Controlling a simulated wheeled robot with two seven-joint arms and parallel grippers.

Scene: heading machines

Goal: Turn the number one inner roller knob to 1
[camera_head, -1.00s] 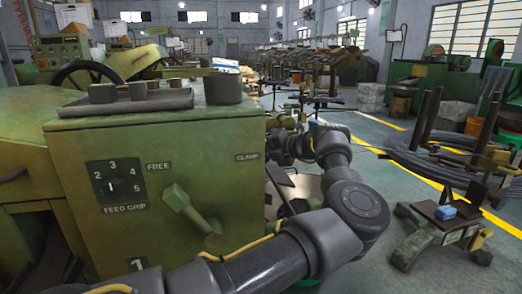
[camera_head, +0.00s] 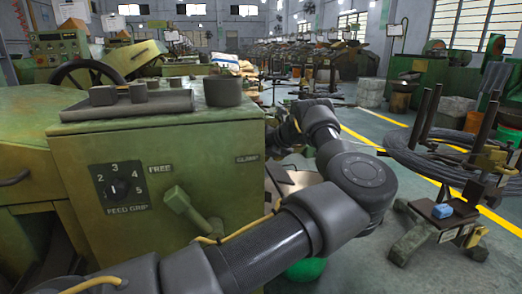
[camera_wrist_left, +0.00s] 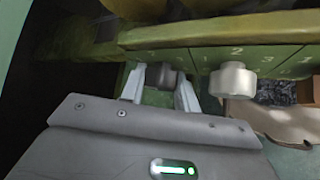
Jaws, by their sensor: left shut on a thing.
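In the left wrist view, my left gripper (camera_wrist_left: 160,92) has its two pale fingers on either side of a dark round knob (camera_wrist_left: 168,77) under the green machine edge. The fingers are closed on this knob. A cream cylindrical knob (camera_wrist_left: 232,80) sits to its right, below the number 2, apart from the fingers. A faint 1 is marked on the green panel (camera_wrist_left: 270,58) between the two knobs. The dark knob's pointer or setting cannot be made out. In the head view the left gripper is hidden behind the green machine (camera_head: 165,215). My right gripper is not in view.
The machine's front has a FEED GRIP dial (camera_head: 119,188) and a green lever (camera_head: 180,200). A wire coil stand (camera_head: 440,210) is at the right.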

